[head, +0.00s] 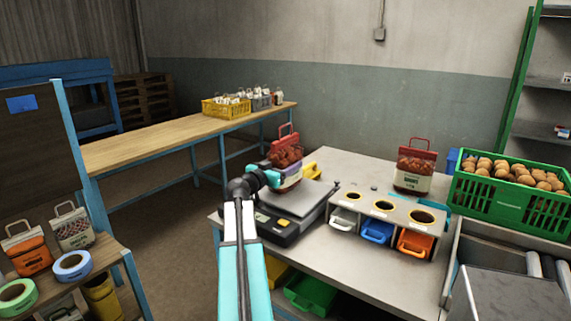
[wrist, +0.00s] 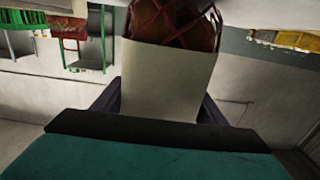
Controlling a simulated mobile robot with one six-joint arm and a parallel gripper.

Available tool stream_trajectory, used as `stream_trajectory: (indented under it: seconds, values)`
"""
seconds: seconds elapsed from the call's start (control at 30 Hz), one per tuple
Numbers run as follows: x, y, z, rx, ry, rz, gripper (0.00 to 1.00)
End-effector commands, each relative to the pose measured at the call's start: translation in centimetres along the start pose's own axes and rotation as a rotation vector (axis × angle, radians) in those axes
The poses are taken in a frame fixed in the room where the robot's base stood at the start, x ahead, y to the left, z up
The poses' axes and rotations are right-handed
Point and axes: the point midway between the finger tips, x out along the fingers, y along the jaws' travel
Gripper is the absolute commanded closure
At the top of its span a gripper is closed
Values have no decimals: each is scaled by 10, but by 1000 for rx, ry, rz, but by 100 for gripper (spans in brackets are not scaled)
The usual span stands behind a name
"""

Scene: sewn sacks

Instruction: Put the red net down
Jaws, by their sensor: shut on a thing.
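My gripper (head: 272,178) is shut on a red net (head: 287,153), a mesh sack of brown produce with a red handle and pale label. The net is upright at the back of the scale (head: 322,196); I cannot tell whether its base touches anything. In the wrist view, the net (wrist: 178,22) and its blank label panel fill the middle, between the dark fingers (wrist: 160,108). A second red net (head: 413,168) with a white label stands upright on the grey table (head: 345,262), behind the bins.
A sorting box (head: 383,206) with three round holes and coloured drawers stands right of the scale. A green crate (head: 507,204) of brown produce is at the right. Something yellow (head: 312,170) lies behind the scale. A wooden bench (head: 165,138) holds a yellow crate (head: 226,107).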

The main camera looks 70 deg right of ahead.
Motion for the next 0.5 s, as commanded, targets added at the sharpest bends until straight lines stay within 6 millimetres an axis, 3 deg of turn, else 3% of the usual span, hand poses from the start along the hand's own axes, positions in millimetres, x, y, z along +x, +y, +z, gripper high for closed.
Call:
stream_trajectory:
  seconds: [0.5]
  values:
    - [0,0,3,0,4,-1,88]
